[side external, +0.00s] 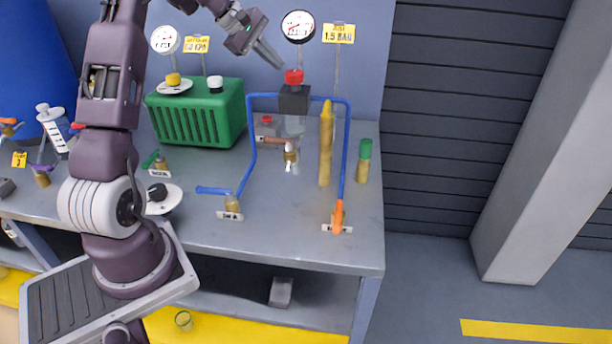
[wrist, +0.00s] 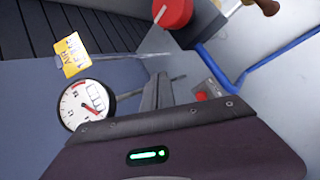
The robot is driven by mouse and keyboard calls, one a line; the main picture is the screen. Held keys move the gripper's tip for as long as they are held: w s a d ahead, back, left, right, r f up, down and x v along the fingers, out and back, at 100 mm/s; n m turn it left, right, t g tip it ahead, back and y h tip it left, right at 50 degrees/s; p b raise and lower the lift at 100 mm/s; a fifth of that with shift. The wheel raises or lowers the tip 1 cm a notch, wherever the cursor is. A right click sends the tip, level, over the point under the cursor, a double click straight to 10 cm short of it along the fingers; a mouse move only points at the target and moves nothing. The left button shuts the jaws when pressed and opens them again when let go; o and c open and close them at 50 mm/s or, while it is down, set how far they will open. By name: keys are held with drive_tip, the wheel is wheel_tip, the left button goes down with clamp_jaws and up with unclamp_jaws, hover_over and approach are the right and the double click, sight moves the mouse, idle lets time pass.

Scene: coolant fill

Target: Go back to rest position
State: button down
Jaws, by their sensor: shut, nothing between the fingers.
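My gripper (side external: 268,54) is in the air over the back of the bench, with its fingers together and nothing between them. It points down and to the right, toward a red knob (side external: 293,77) on a dark block, and looks apart from it. In the wrist view the closed fingers (wrist: 160,88) show at the middle, and the red knob (wrist: 172,12) is at the top. A pressure gauge (wrist: 86,104) with a red needle is left of the fingers there.
Blue pipes (side external: 252,150) frame the bench's middle, with an orange-handled valve (side external: 339,214) and a yellow tube (side external: 325,150). A green ribbed box (side external: 197,113) stands behind left. A yellow label (side external: 338,34) is on a post at the back. The bench's front right (side external: 290,240) is mostly clear.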

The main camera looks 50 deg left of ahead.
drive_tip(key=s+d+r+m+g, duration=0.1)
drive_tip(key=s+d+r+m, duration=0.4)
drive_tip(key=d, duration=0.5)
drive_tip(key=s+d+r+m, duration=0.3)
drive_tip(key=s+d+r, duration=0.35)
drive_tip(key=d, duration=0.45)
drive_tip(key=s+d+f+m, duration=0.3)
drive_tip(key=s+d+m, duration=0.1)
drive_tip(key=s, duration=0.2)
drive_tip(key=s+d+f+m+y, duration=0.1)
drive_tip(key=s+d+f+m, duration=0.2)
drive_tip(key=s, duration=0.4)
drive_tip(key=s+d+f+m+g, duration=0.1)
drive_tip(key=s+d+f+m, duration=0.2)
drive_tip(key=s+d+m, duration=0.2)
drive_tip(key=shift+s+d+y, duration=0.3)
drive_tip(key=shift+s+d, duration=0.45)
drive_tip(key=shift+d, duration=0.35)
